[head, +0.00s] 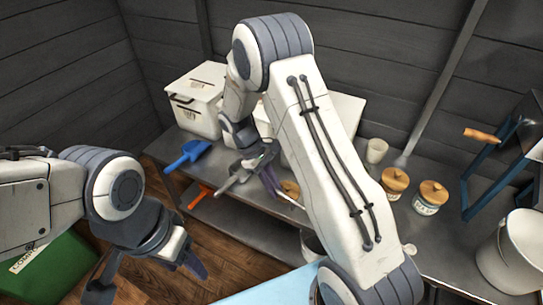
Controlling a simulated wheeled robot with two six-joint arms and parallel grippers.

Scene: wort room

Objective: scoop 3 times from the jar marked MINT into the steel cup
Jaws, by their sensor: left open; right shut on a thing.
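My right gripper (266,178) is low over the bench and shut, partly hidden by its own arm. A grey scoop-shaped tool (231,183) shows at its fingers and appears to be what it holds. My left gripper (148,280) is open and empty, above the floor in front of the bench. A grey metal vessel (311,246), possibly the steel cup, is mostly hidden behind my arm.
A blue scoop (187,154) lies at the bench's left end by a white box (198,99). A pale cup (376,150) stands at the back. A white bucket (511,252) and a blue frame (497,165) stand right. A green bin (48,268) is lower left.

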